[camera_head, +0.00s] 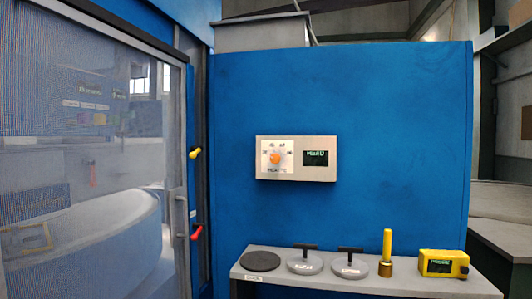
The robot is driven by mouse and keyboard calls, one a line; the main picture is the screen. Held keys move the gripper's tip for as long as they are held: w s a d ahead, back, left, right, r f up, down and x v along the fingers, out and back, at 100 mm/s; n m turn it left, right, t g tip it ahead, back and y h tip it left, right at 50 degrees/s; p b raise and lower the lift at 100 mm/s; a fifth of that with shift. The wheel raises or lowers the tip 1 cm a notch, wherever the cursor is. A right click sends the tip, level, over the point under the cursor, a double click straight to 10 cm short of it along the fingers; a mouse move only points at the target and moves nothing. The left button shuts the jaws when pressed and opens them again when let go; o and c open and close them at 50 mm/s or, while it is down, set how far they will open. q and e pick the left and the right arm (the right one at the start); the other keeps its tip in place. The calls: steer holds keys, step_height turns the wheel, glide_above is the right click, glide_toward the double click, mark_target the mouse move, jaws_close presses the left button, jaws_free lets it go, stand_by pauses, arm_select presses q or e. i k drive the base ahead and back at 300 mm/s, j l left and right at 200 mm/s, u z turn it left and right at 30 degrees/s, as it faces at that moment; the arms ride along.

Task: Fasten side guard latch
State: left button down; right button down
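A mesh-fronted guard door (90,150) in a grey frame fills the left side, with a vertical handle (181,216) near its right edge. On the blue post beside the door are a small yellow lever (195,153) and, lower, a red lever (197,232). The yellow lever tilts slightly and the red one slopes down to the left. I cannot tell which is the side guard latch, or whether either is fastened. The door appears to be against or near the post. Neither of my grippers is in view.
A control box (296,144) with an orange knob (275,158) is on the blue panel (400,120). The grey shelf (400,285) below holds a dark disc (260,261), two handled discs, a yellow-handled tool (387,245) and a yellow device (443,263).

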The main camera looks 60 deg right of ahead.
mark_target(197, 150)
steer(key=z, duration=1.35)
